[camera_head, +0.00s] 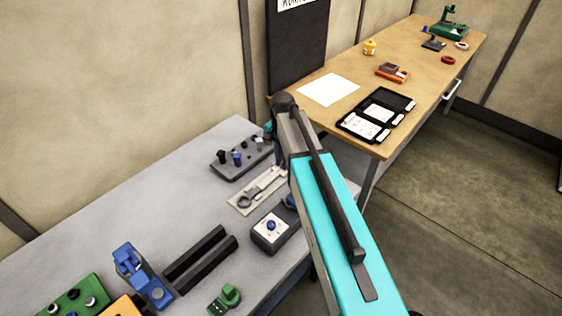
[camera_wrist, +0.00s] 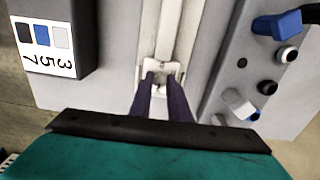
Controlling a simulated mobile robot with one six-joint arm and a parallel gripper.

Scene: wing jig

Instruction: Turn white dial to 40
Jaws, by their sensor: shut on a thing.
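In the wrist view, the two dark fingers of my gripper (camera_wrist: 163,85) are close together with their tips at a small white fitting (camera_wrist: 162,68) on a pale strip (camera_wrist: 178,22). The gripper looks shut on this fitting; how far the tips reach around it is hard to tell. A white knob (camera_wrist: 240,104), possibly the white dial, sits on the grey panel to the right, apart from the fingers. No scale or 40 mark is readable. In the head view my arm hides the gripper tips, near the knob panel (camera_head: 228,172) and the pale plate (camera_head: 238,207).
In the wrist view, a blue knob (camera_wrist: 276,24) is upper right and a box with a numbered label (camera_wrist: 44,46) upper left. In the head view, a box with a blue knob (camera_head: 263,240) and a blue clamp (camera_head: 128,261) stand on the grey table (camera_head: 130,205).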

